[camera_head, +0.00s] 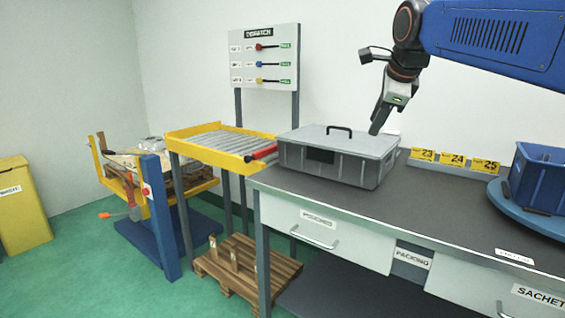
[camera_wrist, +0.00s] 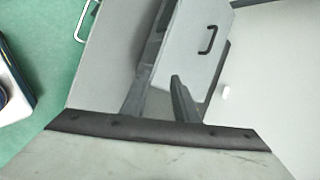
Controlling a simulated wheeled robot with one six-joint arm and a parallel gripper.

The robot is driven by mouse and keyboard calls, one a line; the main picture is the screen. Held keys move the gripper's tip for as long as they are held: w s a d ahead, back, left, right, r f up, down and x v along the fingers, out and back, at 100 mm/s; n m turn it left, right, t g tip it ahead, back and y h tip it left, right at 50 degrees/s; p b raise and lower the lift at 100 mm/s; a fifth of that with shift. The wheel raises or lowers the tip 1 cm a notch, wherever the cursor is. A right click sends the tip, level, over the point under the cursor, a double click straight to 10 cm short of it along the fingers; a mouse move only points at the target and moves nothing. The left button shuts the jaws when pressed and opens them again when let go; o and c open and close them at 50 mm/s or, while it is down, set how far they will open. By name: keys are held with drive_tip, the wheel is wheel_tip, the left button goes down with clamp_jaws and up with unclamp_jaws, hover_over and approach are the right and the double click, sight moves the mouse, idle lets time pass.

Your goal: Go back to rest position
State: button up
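My gripper (camera_head: 376,130) points down near the back right corner of a grey lidded box (camera_head: 335,165) on the packing bench. In the wrist view my gripper's two dark fingers (camera_wrist: 162,78) stand apart with a gap between them, and I see nothing held. The box's lid (camera_wrist: 190,50) with its black handle (camera_wrist: 208,40) lies beyond the fingertips in that view. The lid looks closed. I cannot tell whether the fingers touch the box.
The bench (camera_head: 430,205) carries a rail of yellow number cards (camera_head: 453,160) and a blue bin (camera_head: 540,175) on a round blue turntable (camera_head: 515,198). A yellow-framed roller conveyor (camera_head: 215,146) adjoins on the left. A dispatch board (camera_head: 264,57) stands behind it.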

drive_tip(key=s+d+f+n+g, duration=0.1)
drive_tip(key=s+d+f+n, duration=0.1)
drive_tip(key=s+f+n, duration=0.8)
drive_tip(key=s+d+f+n+g, duration=0.1)
drive_tip(key=s+d+f+n, duration=0.2)
drive_tip(key=s+f+n, duration=0.8)
drive_tip(key=s+f, duration=1.1)
drive_tip(key=f, duration=0.1)
drive_tip(key=shift+f+g+h, duration=0.3)
drive_tip(key=shift+g, duration=0.1)
drive_tip(key=shift+d, duration=0.1)
